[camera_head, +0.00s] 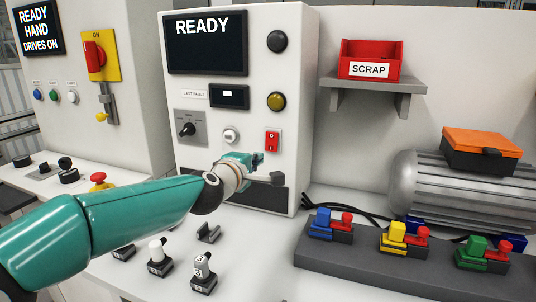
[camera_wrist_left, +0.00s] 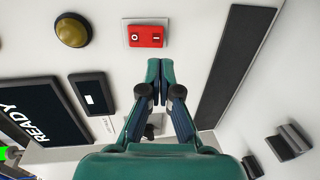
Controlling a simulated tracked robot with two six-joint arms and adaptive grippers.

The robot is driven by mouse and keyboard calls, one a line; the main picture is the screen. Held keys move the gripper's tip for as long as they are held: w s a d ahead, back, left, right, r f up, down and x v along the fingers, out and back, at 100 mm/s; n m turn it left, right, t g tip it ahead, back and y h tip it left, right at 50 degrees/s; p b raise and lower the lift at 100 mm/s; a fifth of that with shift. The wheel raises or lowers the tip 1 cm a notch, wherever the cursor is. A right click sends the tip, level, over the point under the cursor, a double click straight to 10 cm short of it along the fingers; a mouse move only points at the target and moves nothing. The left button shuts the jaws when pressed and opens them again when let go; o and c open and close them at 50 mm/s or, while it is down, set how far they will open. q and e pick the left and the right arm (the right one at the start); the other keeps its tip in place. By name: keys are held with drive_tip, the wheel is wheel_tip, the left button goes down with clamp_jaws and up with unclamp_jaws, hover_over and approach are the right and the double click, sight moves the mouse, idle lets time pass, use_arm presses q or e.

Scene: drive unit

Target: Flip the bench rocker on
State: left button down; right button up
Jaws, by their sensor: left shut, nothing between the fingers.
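The bench rocker (camera_head: 272,141) is a small red switch in a pale frame on the white cabinet's front, below the yellow button. In the left wrist view the rocker (camera_wrist_left: 145,36) shows an O at the left and an I at the right; which side is pressed I cannot tell. My left gripper (camera_head: 257,160) is shut and empty, just below and left of the rocker in the head view. In the wrist view its closed fingertips (camera_wrist_left: 160,66) point at the panel near the rocker's I end, with a visible gap between. My right gripper is not in view.
Around the rocker are a yellow button (camera_head: 275,101), a dark button (camera_head: 277,41), a white round knob (camera_head: 231,134) and a dark rotary dial (camera_head: 187,129). A grey block with coloured switches (camera_head: 400,262) lies right. A red SCRAP bin (camera_head: 369,60) is on a shelf.

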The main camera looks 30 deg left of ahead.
sight(271, 150)
use_arm(q)
drive_tip(key=x, duration=0.8)
drive_tip(key=shift+w+a+p, duration=0.1)
drive_tip(key=shift+w+p, duration=0.1)
drive_tip(key=shift+p, duration=0.15)
